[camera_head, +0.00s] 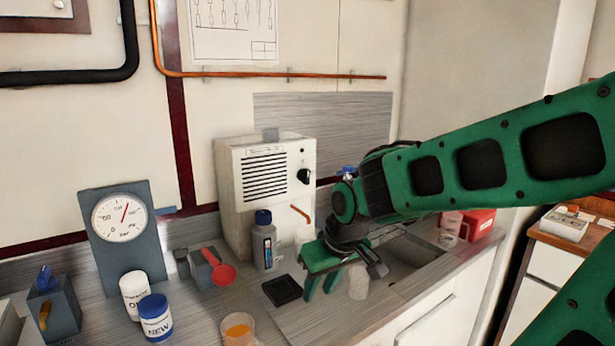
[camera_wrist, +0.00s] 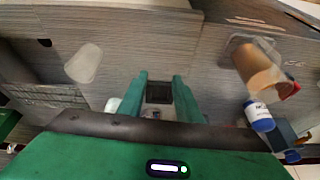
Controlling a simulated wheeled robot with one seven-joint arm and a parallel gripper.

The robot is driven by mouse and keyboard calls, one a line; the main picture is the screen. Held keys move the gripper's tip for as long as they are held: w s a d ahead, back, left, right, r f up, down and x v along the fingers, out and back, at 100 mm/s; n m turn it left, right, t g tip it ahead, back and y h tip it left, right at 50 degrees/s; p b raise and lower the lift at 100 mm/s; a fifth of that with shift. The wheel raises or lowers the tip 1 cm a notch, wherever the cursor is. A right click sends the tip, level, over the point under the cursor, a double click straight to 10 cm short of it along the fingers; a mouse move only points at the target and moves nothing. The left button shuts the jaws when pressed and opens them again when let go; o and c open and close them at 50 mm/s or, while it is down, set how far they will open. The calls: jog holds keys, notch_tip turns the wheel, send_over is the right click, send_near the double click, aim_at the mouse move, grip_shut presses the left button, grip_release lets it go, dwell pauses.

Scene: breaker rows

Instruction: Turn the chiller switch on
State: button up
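A beige louvred box (camera_head: 262,180), which may be the chiller, stands against the wall at the back of the counter. A black knob (camera_head: 303,176) is on the right of its front, and an orange-red lever (camera_head: 300,214) shows lower down. The label is too small to read, and I cannot tell which is the chiller switch or how it is set. My gripper (camera_head: 322,287) points down over the counter, in front and to the right of the box. In the wrist view my gripper's green fingers (camera_wrist: 163,88) are apart with nothing held between them.
A black square pad (camera_head: 282,290) lies left of my gripper. A blue-capped bottle (camera_head: 264,240) stands before the box. A clear cup (camera_head: 358,281) stands close right of the fingers. Jars (camera_head: 155,317), an amber cup (camera_head: 238,329) and a gauge (camera_head: 122,220) are left; a sink (camera_head: 405,252) is right.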

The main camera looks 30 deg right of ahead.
jog(key=w+a+n+t+y, duration=0.2)
jog(key=w+a, duration=0.2)
jog(key=w, duration=0.4)
jog(key=m+t+h, duration=0.1)
jog(key=t+h, duration=0.1)
jog(key=t, duration=1)
send_near(307, 172)
jog(key=w, duration=0.9)
jog(key=shift+w+d+r, duration=0.1)
jog(key=shift+d+r, duration=0.05)
jog(key=shift+c, duration=0.3)
jog(key=c, duration=0.6)
